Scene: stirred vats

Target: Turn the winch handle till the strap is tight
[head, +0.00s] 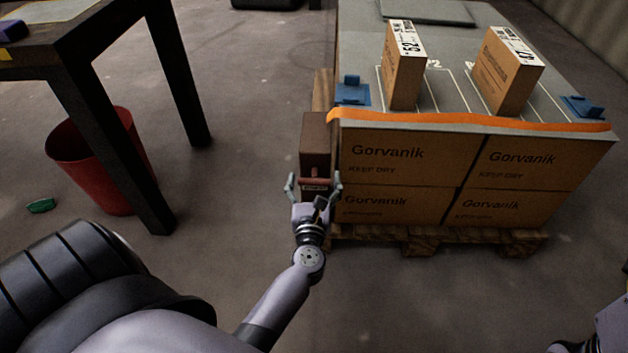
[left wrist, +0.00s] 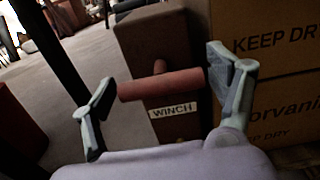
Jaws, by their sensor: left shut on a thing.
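The winch is a brown box (head: 316,140) at the left front corner of the pallet load. It has a red bar handle (left wrist: 160,84) on a short stem and a white WINCH label (left wrist: 172,110). My left gripper (head: 314,180) is at the winch front, its fingers at the two ends of the handle, shut on it. The handle lies nearly level, slightly tilted in the left wrist view. The orange strap (head: 470,122) runs along the load's top front edge from the winch to the right corner. I cannot tell how tight it is. My right gripper is out of view.
Gorvanik cartons (head: 400,160) are stacked on a wooden pallet (head: 440,238) right of the winch. Two smaller boxes (head: 404,70) (head: 508,72) stand on the grey top sheet (head: 455,45). A dark table (head: 85,95) and red bin (head: 90,160) stand left, with clear floor between.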

